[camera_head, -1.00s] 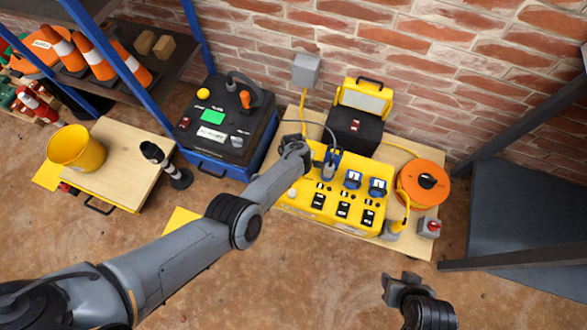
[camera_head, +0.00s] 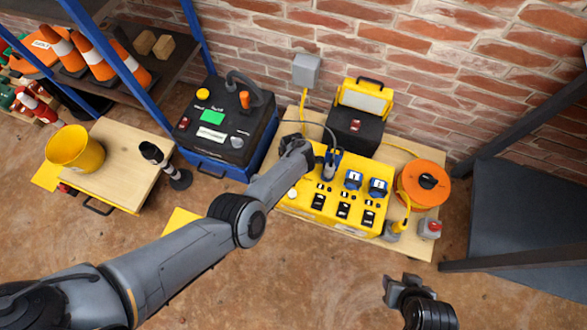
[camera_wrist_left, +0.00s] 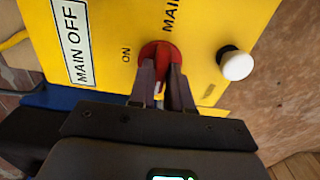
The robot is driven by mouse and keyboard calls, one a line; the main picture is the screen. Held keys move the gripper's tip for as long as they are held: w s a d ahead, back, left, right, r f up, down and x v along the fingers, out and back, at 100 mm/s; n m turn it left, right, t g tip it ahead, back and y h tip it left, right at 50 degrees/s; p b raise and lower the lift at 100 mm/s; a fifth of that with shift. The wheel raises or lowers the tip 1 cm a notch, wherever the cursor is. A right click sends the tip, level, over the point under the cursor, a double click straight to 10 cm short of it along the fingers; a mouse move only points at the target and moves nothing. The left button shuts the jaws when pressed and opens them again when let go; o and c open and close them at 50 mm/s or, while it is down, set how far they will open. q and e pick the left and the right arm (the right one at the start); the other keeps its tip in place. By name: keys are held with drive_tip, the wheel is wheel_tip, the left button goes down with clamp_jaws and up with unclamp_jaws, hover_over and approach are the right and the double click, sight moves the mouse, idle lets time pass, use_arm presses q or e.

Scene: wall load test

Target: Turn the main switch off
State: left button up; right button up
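The main switch (camera_wrist_left: 160,50) is a red rotary knob on the yellow power box (camera_head: 308,208), beside an "ON" label in the left wrist view. A "MAIN OFF" plate (camera_wrist_left: 72,40) is on the same yellow face. My left gripper (camera_wrist_left: 165,80) has its two fingers on either side of the knob's red handle, closed on it with no clear gap. In the head view my left gripper (camera_head: 300,150) is at the box's left end and hides the knob. My right gripper (camera_head: 402,284) is open and empty, in front of the box.
A white button (camera_wrist_left: 236,65) stands out near the knob. Blue sockets (camera_head: 354,179) and black breakers (camera_head: 343,210) sit on the box. An orange cable reel (camera_head: 424,184), a work lamp (camera_head: 362,98) and a blue-black machine (camera_head: 228,130) stand around it.

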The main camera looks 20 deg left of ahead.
use_arm(q)
drive_tip(key=o, duration=0.4)
wheel_tip(320, 180, up, 11)
drive_tip(key=p, duration=0.8)
drive_tip(key=shift+f, duration=0.1)
drive_tip(key=shift+p, duration=0.3)
